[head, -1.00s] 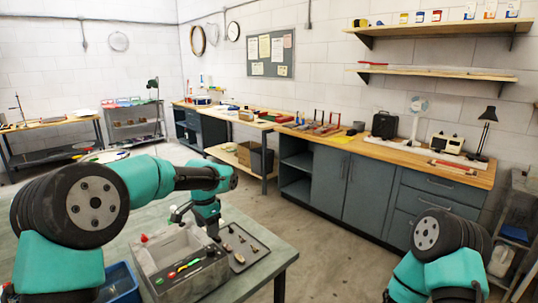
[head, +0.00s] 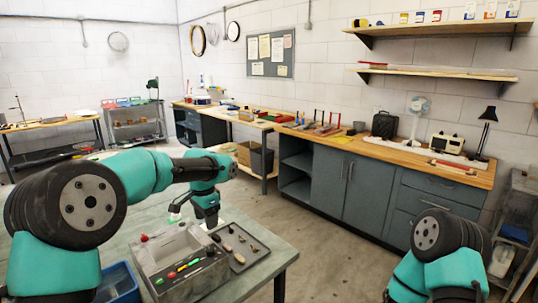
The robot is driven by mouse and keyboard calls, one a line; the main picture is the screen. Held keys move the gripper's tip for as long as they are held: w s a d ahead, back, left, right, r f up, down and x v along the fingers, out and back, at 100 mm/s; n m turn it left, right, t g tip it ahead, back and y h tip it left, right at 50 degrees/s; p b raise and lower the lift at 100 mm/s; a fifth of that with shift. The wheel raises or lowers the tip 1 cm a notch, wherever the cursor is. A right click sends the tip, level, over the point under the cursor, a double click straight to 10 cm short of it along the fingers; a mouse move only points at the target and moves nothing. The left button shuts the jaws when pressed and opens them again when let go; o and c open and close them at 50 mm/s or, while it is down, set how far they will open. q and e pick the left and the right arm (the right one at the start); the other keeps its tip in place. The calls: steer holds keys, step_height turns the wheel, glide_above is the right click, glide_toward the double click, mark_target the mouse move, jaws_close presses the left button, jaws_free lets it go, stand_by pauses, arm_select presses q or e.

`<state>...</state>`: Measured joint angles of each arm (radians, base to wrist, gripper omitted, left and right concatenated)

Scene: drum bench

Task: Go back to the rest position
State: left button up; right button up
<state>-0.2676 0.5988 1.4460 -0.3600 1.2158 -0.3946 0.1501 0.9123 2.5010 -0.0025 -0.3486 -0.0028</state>
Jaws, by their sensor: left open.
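My left gripper (head: 209,222) points down above the table, at the back edge of a grey open box (head: 165,241). It is open, and I see nothing held in it, though its fingers are small and dark here. My left arm reaches in from the left and bends down at the wrist. My right arm shows only as its shoulder links at the lower right, and its gripper is out of view.
The box holds several small coloured items in its front part. A dark tray (head: 262,252) with several small pieces lies right of it. A blue bin (head: 120,284) is at the lower left. The table (head: 245,287) has bare room behind and in front. A wooden-topped workbench (head: 400,155) stands beyond.

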mark_target(210, 249)
arm_select(q)
step_height(210, 249, down, 12)
steer(key=m, duration=0.3)
steer(key=shift+m, duration=2.3)
